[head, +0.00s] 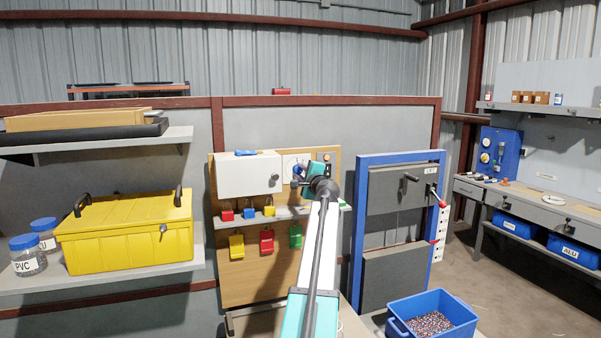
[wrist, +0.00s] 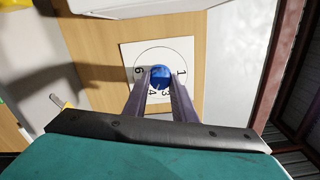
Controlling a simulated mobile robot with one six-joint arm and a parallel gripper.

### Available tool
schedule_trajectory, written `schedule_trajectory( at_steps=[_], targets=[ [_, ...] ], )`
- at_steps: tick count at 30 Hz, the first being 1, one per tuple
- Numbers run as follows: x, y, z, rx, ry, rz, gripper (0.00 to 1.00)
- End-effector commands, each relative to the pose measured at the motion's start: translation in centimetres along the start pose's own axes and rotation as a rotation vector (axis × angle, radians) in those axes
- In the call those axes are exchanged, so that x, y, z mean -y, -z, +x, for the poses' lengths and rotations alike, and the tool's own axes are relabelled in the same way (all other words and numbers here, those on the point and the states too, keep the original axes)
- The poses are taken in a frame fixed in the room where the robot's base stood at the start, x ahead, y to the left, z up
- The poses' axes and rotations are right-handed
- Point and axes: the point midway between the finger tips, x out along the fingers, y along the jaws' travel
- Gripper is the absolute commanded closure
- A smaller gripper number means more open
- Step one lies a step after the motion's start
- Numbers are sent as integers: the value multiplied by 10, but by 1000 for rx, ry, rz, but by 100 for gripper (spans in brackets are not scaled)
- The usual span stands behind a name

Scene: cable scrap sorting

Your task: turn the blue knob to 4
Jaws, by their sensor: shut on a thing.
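The blue knob (wrist: 161,74) sits at the centre of a white square dial plate (wrist: 186,48) with a circle and black numbers. In the wrist view I can make out 6 at left, 1 at right, and 3 and 4 below the knob. My gripper (wrist: 160,86) is shut on the knob, one finger on each side of it. The knob's pointer is too small to read. In the head view my gripper (head: 300,181) is at the dial plate (head: 290,160) on the wooden board and partly covers it.
A white box (head: 247,175) is mounted left of the dial on the wooden board (head: 262,290). A blue-framed cabinet (head: 397,157) stands right. A yellow case (head: 125,235) is on the left shelf.

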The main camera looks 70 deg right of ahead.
Motion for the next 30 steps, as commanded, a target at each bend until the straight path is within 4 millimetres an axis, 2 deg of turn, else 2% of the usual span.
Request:
schedule_trajectory(
  at_steps=[1, 11, 12, 15, 30],
  targets=[
    [6, -2, 2, -1, 10, 7, 98],
    [6, -2, 2, 0, 10, 9, 98],
    [6, -2, 2, 0, 10, 9, 72],
    [5, -2, 1, 0, 8, 8, 57],
    [1, -1, -6, 0, 3, 6, 57]
  ],
)
